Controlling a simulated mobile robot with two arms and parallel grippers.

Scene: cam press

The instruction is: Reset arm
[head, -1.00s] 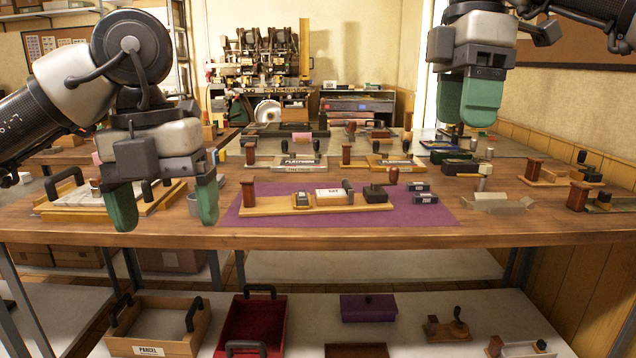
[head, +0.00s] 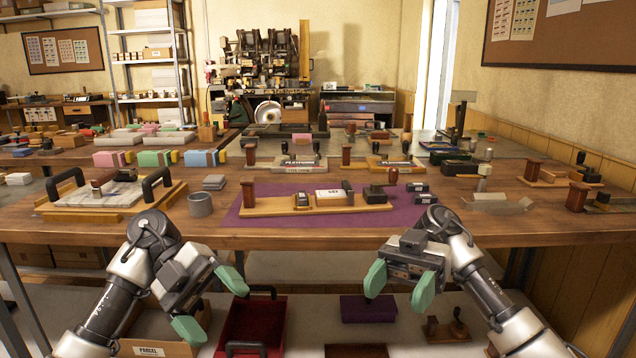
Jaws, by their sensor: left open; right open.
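My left gripper (head: 211,306) has green fingers and is open and empty. It hangs in front of the table's front edge at lower left, in front of the shelf below. My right gripper (head: 400,285) is also open and empty, in front of the table edge at lower right. Neither gripper touches any object that I can see.
The wooden table (head: 350,238) bears a purple mat (head: 425,215) with a wooden stamp board (head: 277,209). A tray with black handles (head: 70,212) stands at left, beside a grey cup (head: 200,205). Below are a red bin (head: 262,322), a parcel box (head: 150,348) and a purple box (head: 368,308).

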